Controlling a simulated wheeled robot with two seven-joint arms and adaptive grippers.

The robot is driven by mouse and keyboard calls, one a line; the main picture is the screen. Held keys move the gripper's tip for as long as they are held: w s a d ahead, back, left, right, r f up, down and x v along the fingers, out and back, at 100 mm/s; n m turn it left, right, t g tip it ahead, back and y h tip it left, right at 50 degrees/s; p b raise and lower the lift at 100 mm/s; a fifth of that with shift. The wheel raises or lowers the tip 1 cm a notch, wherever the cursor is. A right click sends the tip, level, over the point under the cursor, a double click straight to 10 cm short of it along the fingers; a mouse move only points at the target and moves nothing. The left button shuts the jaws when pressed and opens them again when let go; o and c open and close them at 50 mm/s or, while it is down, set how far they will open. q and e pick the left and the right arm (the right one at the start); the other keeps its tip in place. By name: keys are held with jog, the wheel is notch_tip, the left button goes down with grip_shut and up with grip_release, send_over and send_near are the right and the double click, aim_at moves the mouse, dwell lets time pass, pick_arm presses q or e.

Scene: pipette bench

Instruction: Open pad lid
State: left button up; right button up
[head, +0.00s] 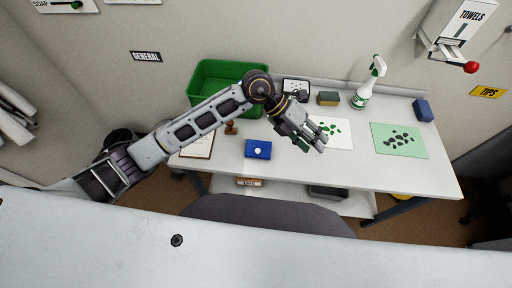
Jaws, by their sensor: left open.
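A small blue pad (258,149) lies on the white bench, left of centre in the head view. It has a pale round spot on top and its lid looks closed, though it is too small to be sure. My left gripper (318,140) is open, to the right of the pad and apart from it, over the left edge of a white sheet with green shapes (340,136). The fingers point to the lower right, and I see nothing held between them. My right gripper is not in view.
A wooden stamp (231,127) and clipboard (197,145) are left of the pad. A green bin (205,76), sponge (328,99) and spray bottle (362,97) stand behind. A green sheet (414,148) and blue block (423,110) lie right. The front bench right of the pad is clear.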

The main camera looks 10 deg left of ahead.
pick_arm(q)
jog(key=w+a+f+t+y, duration=0.1)
jog(key=w+a+f+y, duration=0.3)
jog(key=a, duration=0.3)
jog(key=t+y, duration=0.1)
jog(key=y, duration=0.5)
send_over(258, 150)
jog(key=shift+s+a+f+n, duration=0.1)
jog(key=shift+a+f+n, duration=0.05)
jog(key=shift+f+n, duration=0.25)
jog(key=shift+f, duration=0.1)
notch_tip(258, 150, down, 14)
jog(key=shift+r+p, duration=0.2)
jog(key=shift+p, duration=0.8)
